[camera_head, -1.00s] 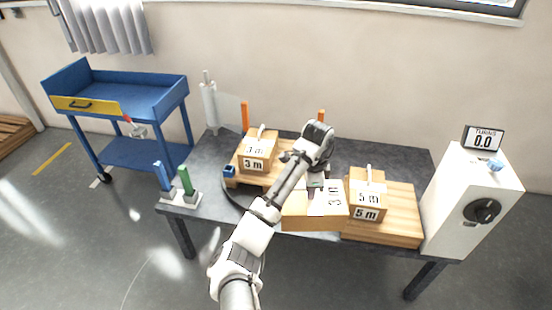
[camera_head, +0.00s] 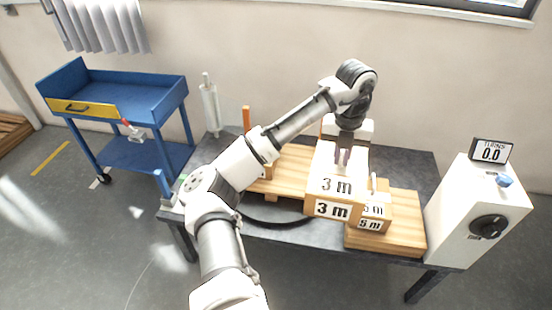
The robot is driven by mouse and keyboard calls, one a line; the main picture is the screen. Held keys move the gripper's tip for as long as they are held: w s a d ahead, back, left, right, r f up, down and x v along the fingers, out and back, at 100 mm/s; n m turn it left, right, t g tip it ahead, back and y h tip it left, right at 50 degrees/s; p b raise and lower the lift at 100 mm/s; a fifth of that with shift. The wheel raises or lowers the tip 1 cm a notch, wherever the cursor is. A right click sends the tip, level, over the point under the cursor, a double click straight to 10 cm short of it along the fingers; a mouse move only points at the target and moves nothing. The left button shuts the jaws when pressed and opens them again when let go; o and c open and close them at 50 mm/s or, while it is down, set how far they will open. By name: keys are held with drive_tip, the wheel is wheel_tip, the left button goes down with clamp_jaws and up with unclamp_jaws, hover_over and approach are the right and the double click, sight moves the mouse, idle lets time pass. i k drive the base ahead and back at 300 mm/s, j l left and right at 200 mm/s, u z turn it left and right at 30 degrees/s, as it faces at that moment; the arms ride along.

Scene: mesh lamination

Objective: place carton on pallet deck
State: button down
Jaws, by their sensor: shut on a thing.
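My gripper (camera_head: 343,157) is shut on a carton (camera_head: 335,187) with "3 m" on its top and front. The carton is held up in front of the right part of the pallet deck and overlaps the "5 m" carton in the picture; I cannot tell its exact height. The wooden pallet deck (camera_head: 291,174) sits on a dark round turntable (camera_head: 272,216) at the middle of the table. Another carton (camera_head: 267,171) on the deck's left is mostly hidden behind my arm.
The "5 m" carton (camera_head: 372,226) stands on a wooden board (camera_head: 403,232) at the right, close to the held carton. An orange post (camera_head: 246,118) rises behind the deck. A white control box (camera_head: 475,215) reading "0.0" bounds the right. A blue cart (camera_head: 120,105) stands left.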

sight(295, 168)
drive_tip(key=i+j, duration=0.1)
drive_tip(key=i, duration=0.55)
drive_tip(key=i+j, duration=0.15)
drive_tip(key=i, duration=0.45)
